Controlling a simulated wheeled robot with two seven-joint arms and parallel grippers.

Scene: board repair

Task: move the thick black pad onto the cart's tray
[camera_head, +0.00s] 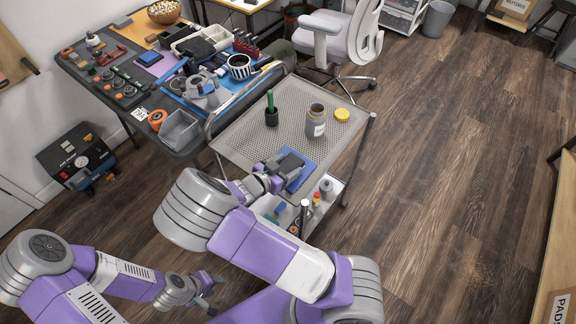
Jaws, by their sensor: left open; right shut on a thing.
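The cart's tray (240,146) is a grey perforated top in the middle of the view. My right gripper (284,170) is over the tray's near right part. It is shut on a dark block that looks like the thick black pad (292,163), partly hidden by the fingers. The pad is over a flat blue piece (303,178) on the tray; I cannot tell whether they touch. My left gripper (208,290) is open and empty, low over the floor at the bottom left.
A dark cup with a green-handled tool (271,117), a grey jar (316,121) and a yellow lid (342,115) stand on the tray. Bottles (326,187) sit on the lower shelf. A cluttered workbench (130,110) is behind left. The floor at right is clear.

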